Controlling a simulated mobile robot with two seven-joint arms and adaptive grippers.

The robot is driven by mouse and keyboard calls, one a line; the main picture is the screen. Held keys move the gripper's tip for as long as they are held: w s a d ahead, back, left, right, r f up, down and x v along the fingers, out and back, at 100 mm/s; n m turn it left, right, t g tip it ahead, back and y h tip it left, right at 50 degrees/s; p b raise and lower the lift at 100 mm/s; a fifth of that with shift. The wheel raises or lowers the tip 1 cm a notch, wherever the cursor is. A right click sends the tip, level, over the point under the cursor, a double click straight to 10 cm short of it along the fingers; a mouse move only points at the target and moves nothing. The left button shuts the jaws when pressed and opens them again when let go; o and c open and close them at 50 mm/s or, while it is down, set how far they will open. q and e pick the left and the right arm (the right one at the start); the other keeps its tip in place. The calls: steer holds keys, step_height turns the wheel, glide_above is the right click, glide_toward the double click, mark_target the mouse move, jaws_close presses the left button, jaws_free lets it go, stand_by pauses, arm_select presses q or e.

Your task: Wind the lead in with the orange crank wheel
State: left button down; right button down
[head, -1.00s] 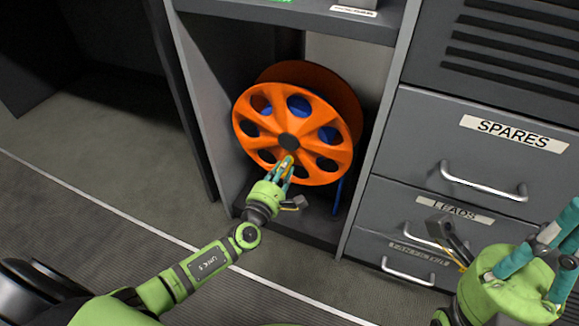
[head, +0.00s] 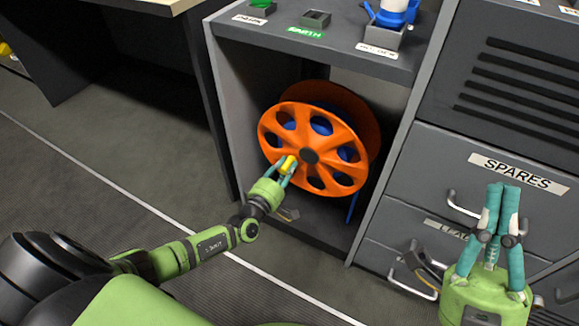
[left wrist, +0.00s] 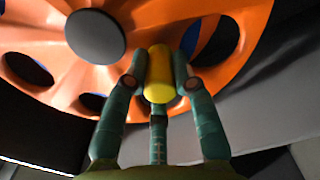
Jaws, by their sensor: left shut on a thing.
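The orange crank wheel (head: 340,150) stands upright in the open bay of the grey cabinet, with a dark hub (head: 308,156) at its middle. Its yellow handle (head: 289,164) is left of the hub and slightly below it. My left gripper (head: 287,168) is shut on this handle; the left wrist view shows the fingers around the yellow handle (left wrist: 159,80). The blue lead (head: 321,125) shows through the wheel's holes, and a length (head: 352,207) hangs below at the right. My right gripper (head: 500,195) points up before the drawers, its fingers close together; whether shut is unclear.
A shelf (head: 330,52) above the wheel carries small labelled holders and a blue-and-white object (head: 392,14). The bay's side walls stand close on both sides. Drawers with handles, one labelled SPARES (head: 515,171), are at the right. Open floor (head: 130,150) lies left.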

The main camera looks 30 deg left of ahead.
arm_select(q)
steer(key=shift+a+r+m+p, duration=0.3)
steer(key=shift+m, duration=0.1)
steer(key=shift+a+r+m+p, duration=0.2)
steer(key=shift+m+p, duration=0.1)
steer(key=shift+m, duration=0.2)
arm_select(e)
steer(key=shift+w+a+f+m+g+h, duration=0.1)
steer(key=shift+w+f+m+g+h, duration=0.4)
steer(key=shift+w+f+h, duration=0.5)
steer(key=shift+w+a+f+m+g+h, duration=0.1)
steer(key=shift+w+f+m+g+h, duration=0.2)
steer(key=shift+w+f+g+h, duration=0.65)
steer(key=shift+w+r+y, duration=0.15)
steer(key=shift+w+y, duration=0.05)
steer(key=shift+y, duration=0.15)
arm_select(q)
steer(key=c, duration=1)
jaws_free()
steer(key=shift+d, duration=0.1)
steer(key=shift+s+f, duration=0.1)
steer(key=shift+s, duration=0.05)
steer(key=s, duration=1.1)
steer(key=shift+s+a, duration=0.25)
steer(key=shift+s, duration=0.1)
